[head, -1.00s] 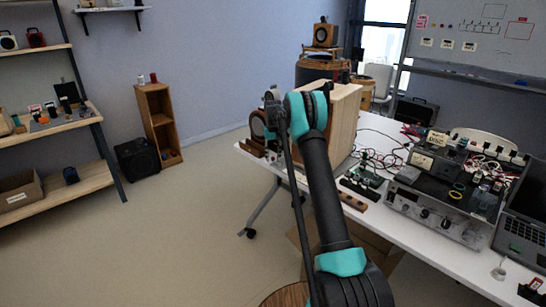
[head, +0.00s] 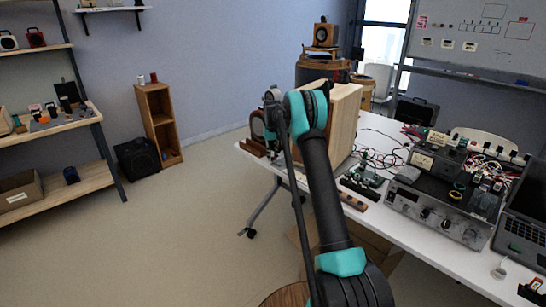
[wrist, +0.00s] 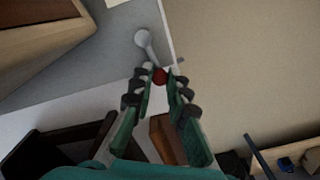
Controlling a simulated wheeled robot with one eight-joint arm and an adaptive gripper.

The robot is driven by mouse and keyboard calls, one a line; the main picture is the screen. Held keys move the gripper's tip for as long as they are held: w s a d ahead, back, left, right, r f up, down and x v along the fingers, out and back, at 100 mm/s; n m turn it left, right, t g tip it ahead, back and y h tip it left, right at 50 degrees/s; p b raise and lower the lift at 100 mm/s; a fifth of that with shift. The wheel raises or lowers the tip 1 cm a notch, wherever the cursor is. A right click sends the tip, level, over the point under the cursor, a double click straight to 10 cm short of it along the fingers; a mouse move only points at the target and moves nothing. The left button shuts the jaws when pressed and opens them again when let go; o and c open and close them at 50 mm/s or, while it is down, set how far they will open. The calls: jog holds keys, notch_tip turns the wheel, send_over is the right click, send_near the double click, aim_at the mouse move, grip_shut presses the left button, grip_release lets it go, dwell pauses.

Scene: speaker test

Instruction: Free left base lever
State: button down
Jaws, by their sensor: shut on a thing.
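In the wrist view, a pale grey lever with a rounded end (wrist: 146,44) lies over the grey surface near its edge. A small red knob (wrist: 160,76) is at the lever's near end. My gripper (wrist: 161,72) has its green, dark-padded fingers on either side of the red knob, shut on it. In the head view, my arm hides most of the gripper and the lever, beside the left end of the white table (head: 405,232). A large pale wooden cabinet (head: 345,120) stands on that table, behind my arm.
In the wrist view, a wooden box (wrist: 40,42) is at upper left and a brown wooden block (wrist: 165,138) shows between the fingers. Open floor (head: 180,235) lies left.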

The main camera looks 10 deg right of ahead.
jog(key=n, duration=0.1)
jog(key=s+a+n, duration=0.1)
jog(key=n, duration=0.2)
jog(key=s+n, duration=0.1)
jog(key=n, duration=0.1)
jog(key=shift+a, duration=0.15)
jog(key=shift+s+n, duration=0.4)
jog(key=shift+n, duration=0.65)
jog(key=shift+s+n, duration=0.45)
jog(key=shift+n, duration=0.65)
jog(key=shift+s+n, duration=0.4)
jog(key=shift+n, duration=0.65)
jog(key=c, duration=1.5)
grip_release()
